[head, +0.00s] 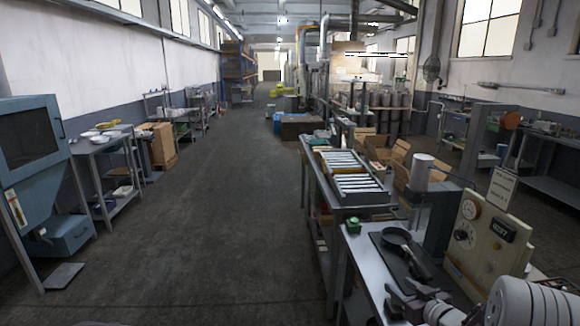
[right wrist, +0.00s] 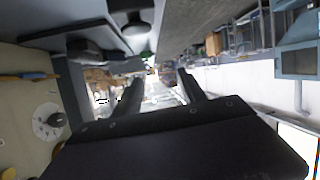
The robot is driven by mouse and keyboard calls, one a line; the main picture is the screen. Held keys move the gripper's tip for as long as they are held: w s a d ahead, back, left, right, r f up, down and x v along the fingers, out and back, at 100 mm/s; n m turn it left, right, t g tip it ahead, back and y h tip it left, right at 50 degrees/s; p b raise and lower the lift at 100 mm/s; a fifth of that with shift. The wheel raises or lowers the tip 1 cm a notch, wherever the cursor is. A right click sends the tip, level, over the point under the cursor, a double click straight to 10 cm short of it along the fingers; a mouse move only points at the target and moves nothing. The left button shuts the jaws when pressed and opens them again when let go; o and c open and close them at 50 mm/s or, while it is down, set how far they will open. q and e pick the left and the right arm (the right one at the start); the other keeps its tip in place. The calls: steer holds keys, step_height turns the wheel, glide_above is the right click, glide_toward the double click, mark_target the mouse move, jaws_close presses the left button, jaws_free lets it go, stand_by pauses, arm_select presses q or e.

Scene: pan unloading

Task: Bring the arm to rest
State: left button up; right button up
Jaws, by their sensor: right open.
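My right gripper (head: 404,297) is low at the right of the head view, over the near end of the metal bench. Its two fingers stand apart with nothing between them; the right wrist view shows the same empty gap (right wrist: 158,80). A dark frying pan (head: 396,238) rests on a black board (head: 388,262) on the bench, beyond the gripper and apart from it. In the right wrist view a dark round shape, likely the pan (right wrist: 137,28), shows at the top. My left gripper is out of view.
A beige control panel (head: 487,232) with dials stands right of the board. A small green object (head: 353,227) sits at the bench's far edge. A roller conveyor (head: 352,178) lies beyond. Open floor (head: 220,200) is to the left.

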steer(key=s+a+r, duration=0.1)
steer(key=a+r, duration=0.5)
steer(key=a, duration=0.6)
steer(key=s+f+m+g+h, duration=0.1)
steer(key=s+f+g, duration=0.5)
steer(key=s, duration=0.7)
steer(key=s+a+f+m+g+h, duration=0.1)
steer(key=s+f+g, duration=0.5)
steer(key=s, duration=0.7)
steer(key=shift+s+a+f+m+h, duration=0.2)
steer(key=shift+a+f+m+h, duration=0.15)
steer(key=shift+f+m, duration=0.3)
